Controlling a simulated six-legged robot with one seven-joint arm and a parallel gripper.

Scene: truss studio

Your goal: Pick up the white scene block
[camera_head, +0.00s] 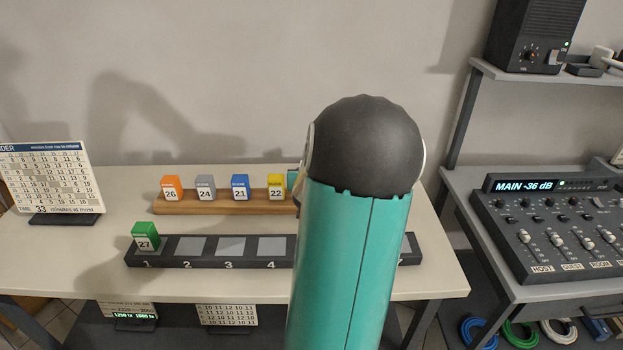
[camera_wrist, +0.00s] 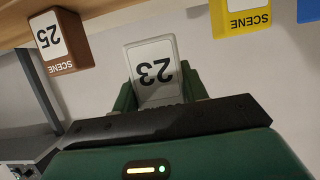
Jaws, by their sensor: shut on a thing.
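The white scene block (camera_wrist: 152,68), numbered 23, appears upside down in the wrist view. My gripper (camera_wrist: 158,88) is shut on it, with a green finger at each side. Pale wall shows between the block's far end and the wooden rack (camera_wrist: 105,12), so the block appears clear of the rack. In the head view my teal arm hides the white block and almost all of my gripper; the rack (camera_head: 215,207) shows left of the arm.
Orange (camera_head: 171,188), grey (camera_head: 205,188), blue (camera_head: 240,187) and yellow (camera_head: 275,186) blocks stand on the rack. A brown block (camera_wrist: 60,40) is beside mine. A green block (camera_head: 146,237) stands at slot 1 of the dark numbered tray (camera_head: 210,262). A calendar card (camera_head: 50,178) stands left.

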